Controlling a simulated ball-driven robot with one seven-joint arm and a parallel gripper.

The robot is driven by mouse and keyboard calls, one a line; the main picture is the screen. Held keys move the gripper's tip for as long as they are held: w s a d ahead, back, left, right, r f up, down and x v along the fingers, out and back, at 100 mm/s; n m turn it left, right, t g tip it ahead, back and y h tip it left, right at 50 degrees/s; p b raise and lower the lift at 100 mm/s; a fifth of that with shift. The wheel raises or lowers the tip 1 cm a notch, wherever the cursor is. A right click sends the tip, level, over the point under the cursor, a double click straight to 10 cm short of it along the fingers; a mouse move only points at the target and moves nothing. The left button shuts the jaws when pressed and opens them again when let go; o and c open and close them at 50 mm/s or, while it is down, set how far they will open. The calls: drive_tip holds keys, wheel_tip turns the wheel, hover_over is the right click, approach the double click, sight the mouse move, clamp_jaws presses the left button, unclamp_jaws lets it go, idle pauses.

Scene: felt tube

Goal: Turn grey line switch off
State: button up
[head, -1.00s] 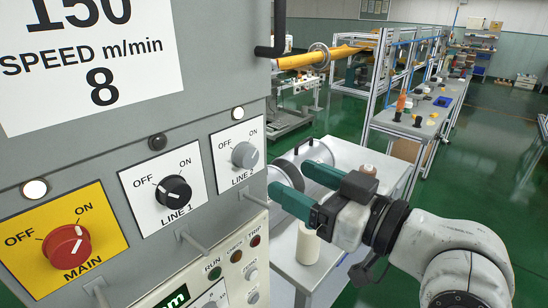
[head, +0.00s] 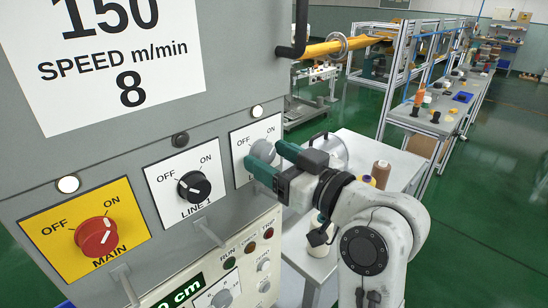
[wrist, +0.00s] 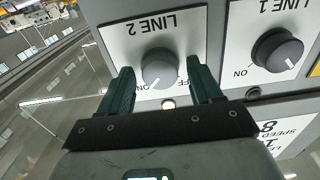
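The grey line switch (head: 264,150) is a round knob on the white LINE 2 plate (head: 241,139), partly hidden by my fingers in the head view. In the wrist view, upside down, the grey knob (wrist: 159,66) shows whole, and its mark seems to point toward ON. The lamp (head: 257,111) above it is lit white. My gripper (head: 266,159) is open in front of the plate. In the wrist view, its green fingers (wrist: 160,79) stand on either side of the knob with gaps; I cannot tell how deep they reach.
The black LINE 1 knob (head: 194,186) sits left of the plate, under a dark lamp (head: 180,140). The red MAIN knob (head: 96,237) is further left, with a lit lamp (head: 68,184). Pegs stick out below the plates. A white table (head: 375,150) stands behind my arm.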

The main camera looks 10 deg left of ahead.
drive_tip(key=c, duration=0.9)
drive_tip(key=shift+f+b, duration=0.1)
drive_tip(key=shift+b, duration=0.25)
drive_tip(key=n+b, duration=0.2)
drive_tip(key=n, duration=0.1)
drive_tip(key=shift+d+f+b, duration=0.1)
drive_tip(key=shift+f+b, duration=0.1)
drive_tip(key=shift+b, duration=0.2)
drive_tip(key=n+b, duration=1)
drive_tip(key=shift+n+b, duration=0.3)
drive_tip(key=shift+n, duration=0.1)
drive_tip(key=shift+r+n+b, duration=0.1)
drive_tip(key=shift+n+b, duration=1.55)
drive_tip(key=shift+n, duration=0.35)
drive_tip(key=shift+r, duration=0.1)
